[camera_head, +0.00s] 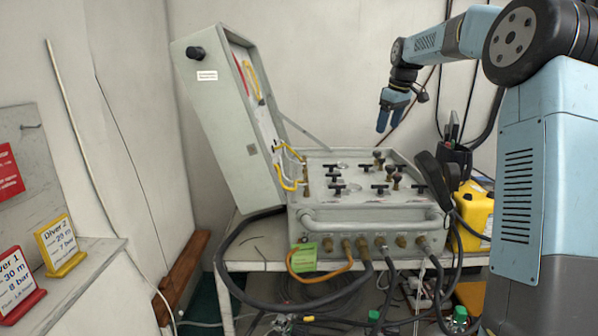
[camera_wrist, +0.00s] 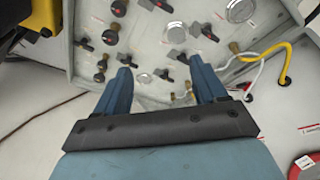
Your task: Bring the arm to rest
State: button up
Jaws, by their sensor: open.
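My gripper (camera_head: 391,112) hangs above the back right of the diver air panel (camera_head: 350,215), fingers pointing down, clear of the panel. In the wrist view my gripper (camera_wrist: 165,82) shows two blue fingers spread apart with nothing between them. Beyond the fingers lies the panel face with black T-handles, brass knobs and round gauges; it also shows in the wrist view (camera_wrist: 152,52). My blue arm reaches in from the right side of the head view.
The panel's grey lid (camera_head: 228,120) stands open at the left. A yellow box (camera_head: 474,213) and a black telephone handset (camera_head: 436,178) are at the right. Hoses hang from the panel's front. Diver cards (camera_head: 60,245) stand on a shelf at the left. Air around the gripper is clear.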

jog(key=s+a+r+m+t+h, duration=0.1)
jog(key=s+a+m, duration=0.15)
jog(key=s, duration=0.95)
jog(key=s+a+r+m+h, duration=0.1)
jog(key=s+a, duration=0.3)
jog(key=s, duration=0.8)
jog(key=s+f+m, duration=0.1)
jog(key=s+f, duration=0.2)
jog(key=s, duration=0.5)
jog(key=s+d+f+m+t, duration=0.1)
jog(key=s+f+m, duration=0.1)
jog(key=s+f, duration=0.2)
jog(key=s+f+m, duration=0.1)
jog(key=s+f, duration=0.2)
jog(key=s, duration=0.8)
jog(key=shift+s+d+f+t+y, duration=0.3)
jog(key=shift+s+d+y, duration=0.05)
jog(key=shift+d+y, duration=0.05)
jog(key=shift+m, duration=0.25)
